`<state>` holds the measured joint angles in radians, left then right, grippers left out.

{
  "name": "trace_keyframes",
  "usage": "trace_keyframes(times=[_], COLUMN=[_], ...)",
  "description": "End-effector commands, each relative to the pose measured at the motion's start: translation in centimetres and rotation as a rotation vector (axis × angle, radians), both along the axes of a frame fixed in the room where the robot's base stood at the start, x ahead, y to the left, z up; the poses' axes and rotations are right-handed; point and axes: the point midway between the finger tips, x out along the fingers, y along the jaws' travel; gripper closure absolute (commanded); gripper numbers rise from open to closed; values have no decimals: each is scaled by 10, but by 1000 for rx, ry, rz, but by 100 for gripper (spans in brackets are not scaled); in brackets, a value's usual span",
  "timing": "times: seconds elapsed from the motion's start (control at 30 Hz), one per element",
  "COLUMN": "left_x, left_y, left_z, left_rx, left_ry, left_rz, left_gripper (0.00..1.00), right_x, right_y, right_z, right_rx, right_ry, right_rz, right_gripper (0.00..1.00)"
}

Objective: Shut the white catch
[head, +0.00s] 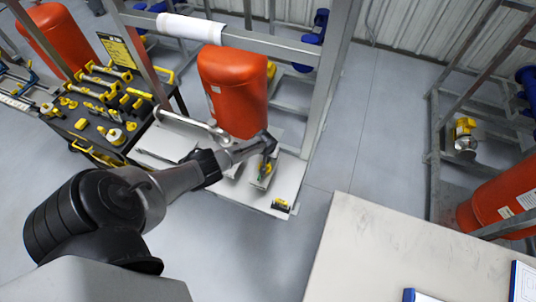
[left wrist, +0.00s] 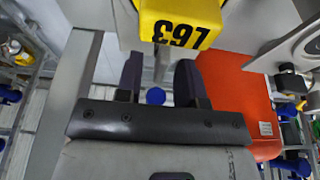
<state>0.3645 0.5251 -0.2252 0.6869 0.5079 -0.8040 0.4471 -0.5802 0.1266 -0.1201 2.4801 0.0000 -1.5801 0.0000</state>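My left arm reaches in from the left in the head view. Its gripper (head: 269,143) is over the pale skid plate (head: 262,201), in front of the orange vessel (head: 232,92). In the left wrist view the two dark fingers (left wrist: 160,82) stand apart with a gap between them. A grey bar shows in line with that gap; I cannot tell whether it lies between the fingers or beyond them. A yellow block (left wrist: 181,22) marked L63 is just past the fingertips. I cannot make out a white catch for certain in either view. My right gripper is not in view.
A black tool board (head: 97,113) with yellow parts stands left of the skid. Grey frame posts (head: 327,85) rise beside the vessel. A pale table (head: 400,250) fills the lower right. Another orange vessel (head: 502,198) stands at the right. Open floor lies between skid and table.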

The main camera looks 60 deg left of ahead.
Motion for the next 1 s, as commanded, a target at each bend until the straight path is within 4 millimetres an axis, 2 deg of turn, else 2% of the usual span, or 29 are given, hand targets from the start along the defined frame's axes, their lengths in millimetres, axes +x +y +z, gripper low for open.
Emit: trace_keyframes(times=[0.63, 1.0], left_x=[0, 0], left_y=[0, 0], left_z=[48, 69], left_rx=[-1, 0], left_ry=[1, 0], left_rz=[0, 0], left_gripper=[65, 65], right_x=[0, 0], right_y=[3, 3], right_z=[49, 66], right_rx=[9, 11], right_ry=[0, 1], right_rz=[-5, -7], right_gripper=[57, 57])
